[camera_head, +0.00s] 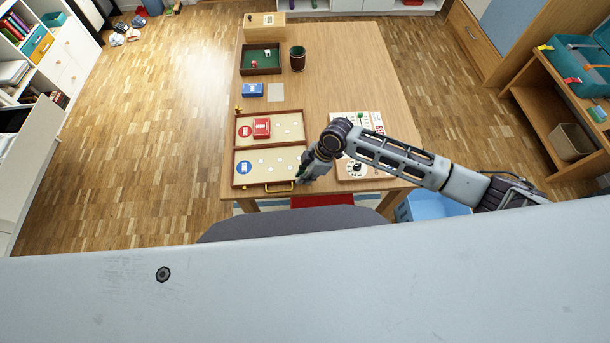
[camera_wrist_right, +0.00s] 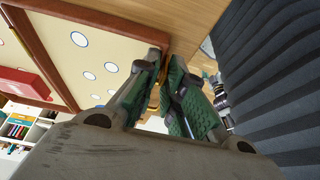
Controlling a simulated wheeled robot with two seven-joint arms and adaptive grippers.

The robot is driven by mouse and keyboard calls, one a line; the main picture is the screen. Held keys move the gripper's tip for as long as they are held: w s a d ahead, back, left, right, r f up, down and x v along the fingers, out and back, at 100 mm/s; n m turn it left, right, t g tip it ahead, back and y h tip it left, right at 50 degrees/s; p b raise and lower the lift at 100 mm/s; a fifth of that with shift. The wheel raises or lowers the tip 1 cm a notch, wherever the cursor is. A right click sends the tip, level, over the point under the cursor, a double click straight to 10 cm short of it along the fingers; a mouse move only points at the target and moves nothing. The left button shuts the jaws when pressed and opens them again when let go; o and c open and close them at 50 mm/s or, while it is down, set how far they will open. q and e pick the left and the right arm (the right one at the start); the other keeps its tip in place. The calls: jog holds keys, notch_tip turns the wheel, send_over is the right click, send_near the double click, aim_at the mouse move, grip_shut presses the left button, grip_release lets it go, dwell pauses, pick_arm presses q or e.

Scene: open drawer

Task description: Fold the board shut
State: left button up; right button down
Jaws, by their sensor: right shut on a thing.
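The board (camera_head: 241,178) lies open and flat near the front left of the table, its two framed cream halves one behind the other. A brass handle (camera_head: 279,188) is on the near edge of the near half. My right gripper (camera_head: 303,178) is at the near half's right front corner, by the handle. In the right wrist view its green-padded fingers (camera_wrist_right: 166,75) are closed on the brass handle (camera_wrist_right: 154,97), partly hidden between them, beside the board's brown frame (camera_wrist_right: 120,28). My left gripper is not in view.
A red box (camera_head: 261,128) sits on the far half. Behind the board are a blue box (camera_head: 253,90), a green-lined tray (camera_head: 243,70) with dice, a dark cup (camera_head: 297,60) and a wooden box (camera_head: 258,30). A panel (camera_head: 349,174) lies right, under my arm.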

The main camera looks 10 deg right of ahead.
jog(key=shift+w+r+g+p, duration=0.15)
jog(key=shift+r+g+p, duration=0.2)
jog(key=shift+r+p, duration=0.15)
jog(key=shift+w+r+g+p, duration=0.15)
jog(key=shift+r+g+p, duration=0.25)
jog(key=shift+r, duration=0.2)
jog(key=shift+w+r+m+g+p, duration=0.2)
jog(key=shift+r+g+p, duration=0.1)
jog(key=shift+r, duration=0.15)
jog(key=shift+w+r+m+g+p, duration=0.15)
jog(key=shift+r+g+p, duration=0.1)
jog(key=shift+r, duration=0.2)
jog(key=shift+w+r+m+g+p, duration=0.15)
jog(key=shift+w+r+g, duration=0.25)
jog(key=shift+w+r, duration=0.25)
jog(key=shift+w+r+g+p, duration=0.2)
jog(key=shift+w+r+g, duration=0.2)
jog(key=shift+r, duration=0.45)
jog(key=shift+w+r+m+g+p, duration=0.15)
jog(key=shift+w+r+g, duration=0.25)
jog(key=shift+w+r, duration=0.25)
jog(key=shift+r, duration=0.15)
